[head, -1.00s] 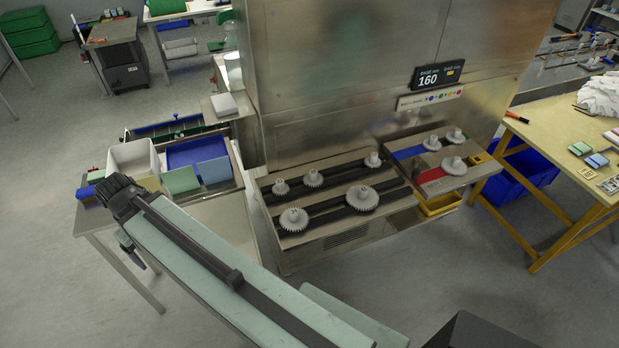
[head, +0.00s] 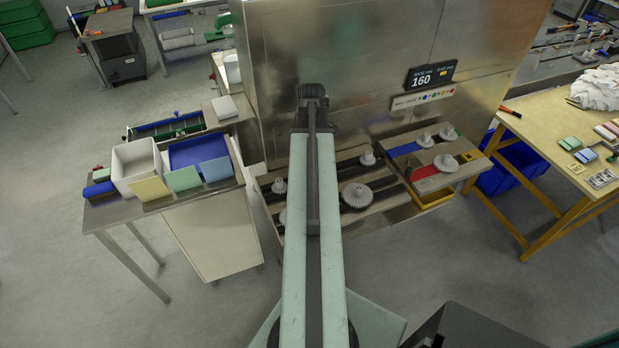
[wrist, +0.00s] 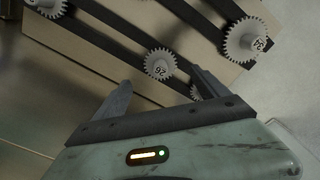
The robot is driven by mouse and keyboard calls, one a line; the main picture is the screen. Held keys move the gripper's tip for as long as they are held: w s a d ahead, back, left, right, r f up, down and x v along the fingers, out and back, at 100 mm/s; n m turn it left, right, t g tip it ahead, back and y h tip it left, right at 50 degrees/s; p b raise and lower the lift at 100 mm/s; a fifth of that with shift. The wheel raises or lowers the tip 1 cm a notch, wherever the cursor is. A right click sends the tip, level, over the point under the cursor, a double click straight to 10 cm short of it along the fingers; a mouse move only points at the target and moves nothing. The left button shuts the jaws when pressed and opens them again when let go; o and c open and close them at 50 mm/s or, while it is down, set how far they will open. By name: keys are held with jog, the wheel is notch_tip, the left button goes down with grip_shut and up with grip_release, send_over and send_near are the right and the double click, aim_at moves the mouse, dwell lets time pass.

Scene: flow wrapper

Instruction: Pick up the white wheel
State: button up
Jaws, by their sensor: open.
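Several white toothed wheels stand on the dark rails of the metal bench. My arm hides part of the row. In the wrist view, a wheel marked 26 (wrist: 160,65) lies between and beyond the fingertips of my gripper (wrist: 160,80), which is open and empty. A wheel marked 34 (wrist: 245,40) is at the right.
More white wheels (head: 446,163) stand on a side plate with blue and red strips. The metal cabinet (head: 370,60) rises behind the bench. A side table (head: 143,209) with a white bin (head: 135,160) is left; a yellow table (head: 550,130) is right.

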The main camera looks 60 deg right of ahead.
notch_tip(320, 180, down, 8)
jog(key=b, duration=0.6)
jog(key=shift+r+b, duration=0.25)
jog(key=shift+b, duration=0.05)
jog(key=shift+r, duration=0.2)
jog(key=c, duration=1.5)
jog(key=shift+o, duration=0.2)
notch_tip(320, 180, up, 10)
jog(key=p, duration=1)
jog(key=shift+r+p, duration=0.15)
jog(key=shift+p, duration=0.2)
